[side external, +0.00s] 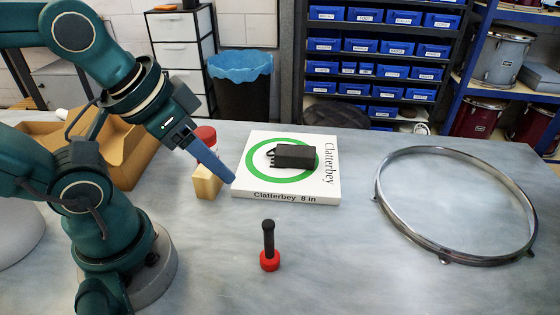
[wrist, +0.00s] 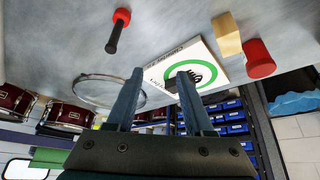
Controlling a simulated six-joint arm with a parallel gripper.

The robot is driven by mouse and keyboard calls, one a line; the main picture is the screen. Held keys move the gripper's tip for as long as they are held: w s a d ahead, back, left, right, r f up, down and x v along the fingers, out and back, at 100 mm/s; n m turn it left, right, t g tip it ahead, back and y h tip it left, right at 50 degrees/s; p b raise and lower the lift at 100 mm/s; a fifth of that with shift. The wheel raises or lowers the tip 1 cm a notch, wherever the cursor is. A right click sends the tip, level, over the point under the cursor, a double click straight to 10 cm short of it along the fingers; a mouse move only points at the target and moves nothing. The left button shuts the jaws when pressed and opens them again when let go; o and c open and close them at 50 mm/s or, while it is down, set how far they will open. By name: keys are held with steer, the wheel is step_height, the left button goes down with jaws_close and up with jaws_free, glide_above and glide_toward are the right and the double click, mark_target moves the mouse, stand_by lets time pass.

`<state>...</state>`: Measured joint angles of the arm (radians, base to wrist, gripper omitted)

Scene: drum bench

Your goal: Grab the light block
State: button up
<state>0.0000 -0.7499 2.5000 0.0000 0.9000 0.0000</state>
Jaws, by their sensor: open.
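The light block (side external: 207,183) is a small pale tan block standing on the bench at the left edge of the white box. It also shows in the wrist view (wrist: 227,36), up and to the right of my fingers. My gripper (side external: 230,180) is above the bench with its blue fingers angled down to the right, close to the block in the picture. In the wrist view my gripper (wrist: 159,75) has its two fingers spread apart with nothing held between them. I cannot tell the exact gap between fingers and block.
A red cylinder (side external: 205,137) stands just behind the block. The white box (side external: 240,170) carries a black object (side external: 295,156). A red-and-black upright tool (side external: 269,245) stands in front, a metal hoop (side external: 440,260) lies right, and a cardboard tray (side external: 125,160) is left. The front centre-right is clear.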

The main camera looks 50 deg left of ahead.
steer(key=o, duration=0.8)
steer(key=shift+c, duration=0.2)
